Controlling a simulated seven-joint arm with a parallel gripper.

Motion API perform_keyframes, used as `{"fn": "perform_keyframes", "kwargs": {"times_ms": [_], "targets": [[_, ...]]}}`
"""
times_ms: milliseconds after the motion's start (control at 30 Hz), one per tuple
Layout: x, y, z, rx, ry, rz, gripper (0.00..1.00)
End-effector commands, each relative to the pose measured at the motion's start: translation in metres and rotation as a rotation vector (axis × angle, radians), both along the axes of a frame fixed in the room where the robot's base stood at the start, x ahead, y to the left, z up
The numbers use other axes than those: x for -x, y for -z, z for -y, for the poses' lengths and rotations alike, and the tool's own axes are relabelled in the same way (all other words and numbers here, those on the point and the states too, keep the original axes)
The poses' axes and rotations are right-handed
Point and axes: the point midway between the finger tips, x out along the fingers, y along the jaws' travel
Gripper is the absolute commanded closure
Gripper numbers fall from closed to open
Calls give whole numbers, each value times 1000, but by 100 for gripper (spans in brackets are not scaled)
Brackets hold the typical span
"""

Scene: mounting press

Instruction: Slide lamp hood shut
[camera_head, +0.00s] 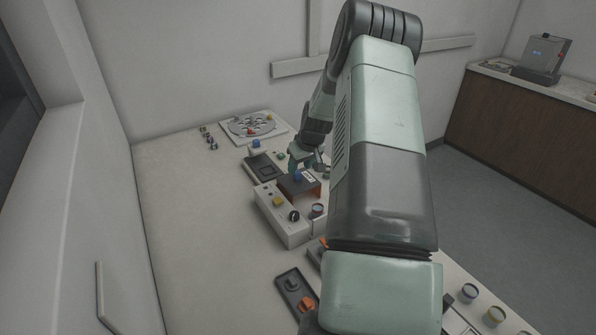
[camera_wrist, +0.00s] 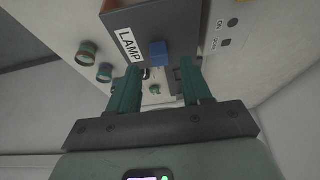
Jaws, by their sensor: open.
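The lamp hood (camera_wrist: 185,20) is a dark box with a white LAMP label and a blue knob (camera_wrist: 158,53) on its face. In the head view the hood (camera_head: 289,186) sits on the white press housing, with orange showing below its edge. My gripper (camera_wrist: 160,68) is open, with its two green fingers on either side of the blue knob's line, and the knob appears near the fingertips. I cannot tell whether they touch it. In the head view my gripper (camera_head: 308,164) is over the hood, partly hidden by my arm.
The white housing (camera_head: 286,228) carries a yellow knob (camera_head: 278,201) and a black dial (camera_head: 294,216). Behind lies a dark tray (camera_head: 263,168) and a round plate with small parts (camera_head: 250,126). The table's left side is clear.

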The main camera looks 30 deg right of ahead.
Motion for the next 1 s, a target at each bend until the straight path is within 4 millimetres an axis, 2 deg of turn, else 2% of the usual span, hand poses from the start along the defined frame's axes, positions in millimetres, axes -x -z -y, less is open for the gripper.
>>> {"fn": "perform_keyframes", "kwargs": {"times_ms": [100,233,600,900,1000], "targets": [[-6,18,0,-1,0,-2,51],[-11,28,0,0,0,-1,51],[-13,32,0,1,0,0,53],[-13,32,0,1,0,0,99],[-13,32,0,0,0,0,100]]}}
